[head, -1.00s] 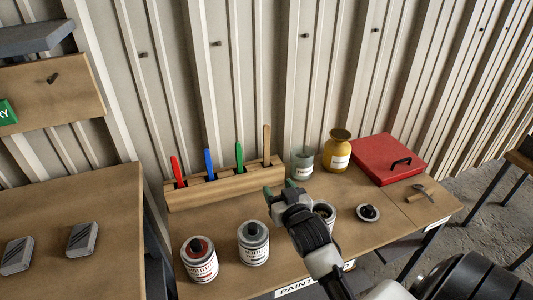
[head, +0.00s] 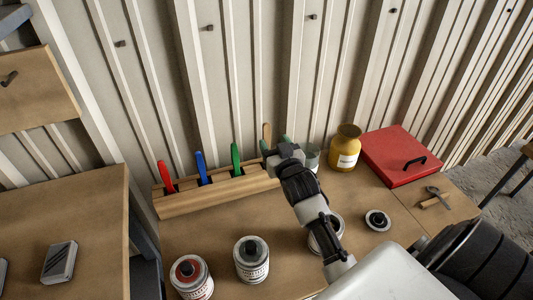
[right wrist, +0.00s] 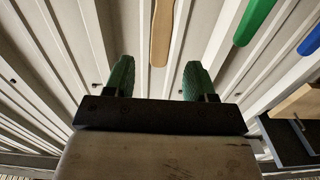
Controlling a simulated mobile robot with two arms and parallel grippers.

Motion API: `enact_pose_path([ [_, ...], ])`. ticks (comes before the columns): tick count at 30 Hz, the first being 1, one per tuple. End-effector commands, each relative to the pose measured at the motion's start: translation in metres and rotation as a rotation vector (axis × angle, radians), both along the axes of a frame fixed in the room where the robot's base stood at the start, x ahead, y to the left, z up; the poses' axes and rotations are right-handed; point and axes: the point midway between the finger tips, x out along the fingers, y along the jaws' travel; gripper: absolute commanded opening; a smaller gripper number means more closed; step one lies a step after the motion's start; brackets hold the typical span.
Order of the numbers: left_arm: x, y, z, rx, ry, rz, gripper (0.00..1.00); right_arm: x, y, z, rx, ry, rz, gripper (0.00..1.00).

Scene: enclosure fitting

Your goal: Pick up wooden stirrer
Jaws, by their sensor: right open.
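The wooden stirrer (head: 267,132) stands upright at the right end of the wooden rack (head: 215,193). In the head view only its top shows, above my right gripper (head: 275,146), which hides the rest. In the right wrist view the pale wooden stirrer (right wrist: 162,35) is ahead of the open right gripper (right wrist: 158,80), its end seen between the two green fingertips. The fingers do not appear to touch it. My left gripper is out of view.
Red (head: 166,176), blue (head: 202,167) and green (head: 236,158) handles stand in the rack to the left. Behind is a corrugated wall. Paint cans (head: 251,259), a yellow jar (head: 344,148) and a red case (head: 395,155) stand on the bench.

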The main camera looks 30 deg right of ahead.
Motion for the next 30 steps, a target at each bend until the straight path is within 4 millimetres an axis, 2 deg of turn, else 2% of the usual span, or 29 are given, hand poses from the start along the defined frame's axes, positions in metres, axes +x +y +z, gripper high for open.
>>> enact_pose_path([
  [5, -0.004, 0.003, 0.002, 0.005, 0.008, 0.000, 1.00, 0.013, -0.003, 0.002, -0.001, -0.001, 0.000, 0.55],
  [15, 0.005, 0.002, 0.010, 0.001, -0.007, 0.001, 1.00, 0.055, -0.012, 0.002, -0.001, 0.000, 0.000, 0.55],
  [24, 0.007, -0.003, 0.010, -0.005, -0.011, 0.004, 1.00, 0.059, -0.013, 0.002, -0.001, 0.000, 0.000, 0.55],
  [30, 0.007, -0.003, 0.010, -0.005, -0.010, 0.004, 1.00, 0.059, -0.013, 0.002, -0.001, 0.000, 0.000, 0.25],
])
